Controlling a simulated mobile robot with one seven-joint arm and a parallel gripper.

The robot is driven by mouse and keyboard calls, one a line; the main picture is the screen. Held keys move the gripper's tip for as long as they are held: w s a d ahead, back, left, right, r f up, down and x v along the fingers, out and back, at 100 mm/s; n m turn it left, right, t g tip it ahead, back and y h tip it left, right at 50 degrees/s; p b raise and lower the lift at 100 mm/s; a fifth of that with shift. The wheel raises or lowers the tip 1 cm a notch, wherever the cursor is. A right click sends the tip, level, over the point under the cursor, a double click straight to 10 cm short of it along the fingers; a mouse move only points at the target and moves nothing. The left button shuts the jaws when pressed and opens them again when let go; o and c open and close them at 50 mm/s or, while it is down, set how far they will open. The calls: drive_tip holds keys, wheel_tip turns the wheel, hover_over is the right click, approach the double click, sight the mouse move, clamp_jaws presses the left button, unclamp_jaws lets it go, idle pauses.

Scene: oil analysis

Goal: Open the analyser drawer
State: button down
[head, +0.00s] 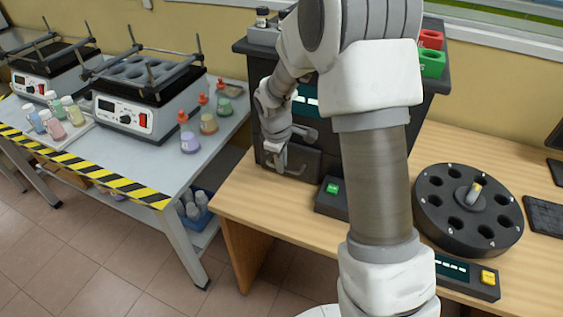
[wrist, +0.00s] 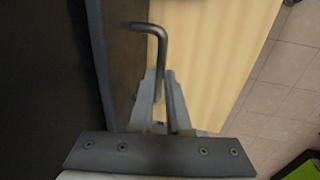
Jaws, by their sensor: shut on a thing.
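The analyser (head: 259,75) is a dark box on the wooden desk, partly hidden behind my arm. Its grey drawer front (head: 306,163) is low on its face and looks closed or nearly so. My gripper (head: 281,158) is at the drawer front. In the wrist view, my gripper (wrist: 165,98) is shut on the bent metal drawer handle (wrist: 150,28), whose upper end shows beyond the fingertips. The analyser's dark face lies along the left of the wrist view.
A green-button box (head: 332,190) sits on the wooden desk (head: 262,205) just right of the drawer. A round black carousel (head: 440,205) stands further right. A grey bench (head: 215,135) with bottles is to the left, across a gap. Red and green holders (head: 432,62) top the analyser.

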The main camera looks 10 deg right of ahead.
drive_tip(key=s+a+b, duration=0.2)
drive_tip(key=s+a, duration=0.6)
drive_tip(key=s, duration=0.3)
drive_tip(key=shift+s+a, duration=0.3)
drive_tip(key=c, duration=0.9)
unclamp_jaws()
drive_tip(key=s+r+p, duration=0.1)
drive_tip(key=r, duration=0.4)
drive_tip(key=s+a+r+p, duration=0.1)
drive_tip(key=r+p, duration=0.1)
drive_tip(key=r, duration=0.4)
drive_tip(key=a+r+p, duration=0.1)
drive_tip(key=r, duration=0.5)
drive_tip(key=shift+s, duration=0.4)
